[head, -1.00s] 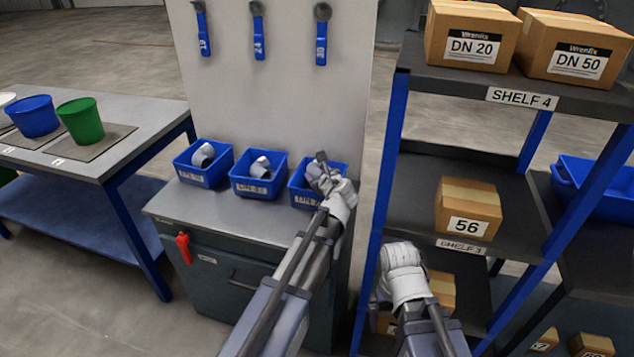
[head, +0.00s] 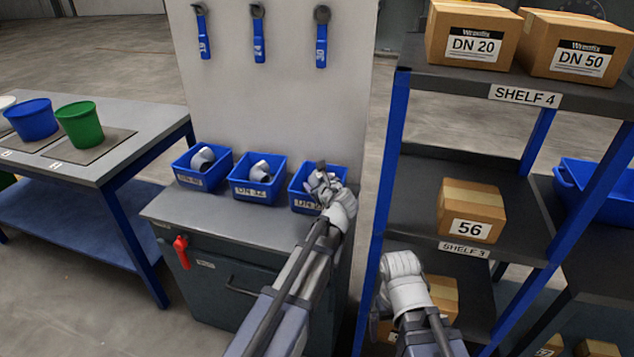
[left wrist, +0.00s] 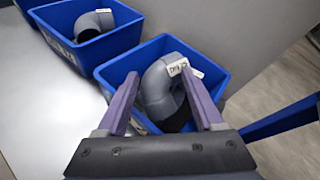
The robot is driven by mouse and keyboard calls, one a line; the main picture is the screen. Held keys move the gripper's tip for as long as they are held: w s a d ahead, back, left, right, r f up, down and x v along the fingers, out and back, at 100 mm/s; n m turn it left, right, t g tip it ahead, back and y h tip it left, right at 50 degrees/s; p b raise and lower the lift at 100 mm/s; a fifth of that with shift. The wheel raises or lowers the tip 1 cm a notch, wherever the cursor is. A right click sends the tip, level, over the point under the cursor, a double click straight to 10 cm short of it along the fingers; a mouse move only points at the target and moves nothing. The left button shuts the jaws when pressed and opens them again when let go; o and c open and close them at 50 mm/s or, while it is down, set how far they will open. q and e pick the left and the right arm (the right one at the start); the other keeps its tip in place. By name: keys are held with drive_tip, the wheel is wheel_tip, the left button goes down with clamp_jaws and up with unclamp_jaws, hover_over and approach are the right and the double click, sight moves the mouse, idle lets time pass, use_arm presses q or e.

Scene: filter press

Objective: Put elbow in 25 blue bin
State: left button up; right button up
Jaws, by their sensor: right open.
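Three blue bins stand in a row on the grey cabinet top: left bin (head: 190,180), middle bin (head: 248,190) and right bin (head: 303,206). Their labels are too small to read surely. A grey elbow (head: 203,158) lies in the left bin and another elbow (head: 261,171) in the middle one. My left gripper (head: 320,178) is over the right bin. In the left wrist view, my left gripper (left wrist: 163,88) is open, with a tagged grey elbow (left wrist: 158,92) in the right bin (left wrist: 140,58) between or just beyond its fingers. My right gripper (head: 398,262) is open by the shelf.
A shelf rack (head: 395,130) with cartons, including box 56 (head: 470,212), stands close to the right. A panel with hanging blue-handled valves (head: 321,38) rises behind the bins. A table with a blue bucket (head: 32,120) and a green bucket (head: 80,124) is at left.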

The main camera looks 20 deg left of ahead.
use_arm(q)
drive_tip(key=shift+o, duration=1.3)
drive_tip(key=shift+r+p, duration=0.75)
drive_tip(key=shift+r, duration=0.05)
drive_tip(key=p+v, duration=0.4)
drive_tip(key=v, duration=0.8)
drive_tip(key=shift+f, duration=0.15)
drive_tip(key=shift+w, duration=0.1)
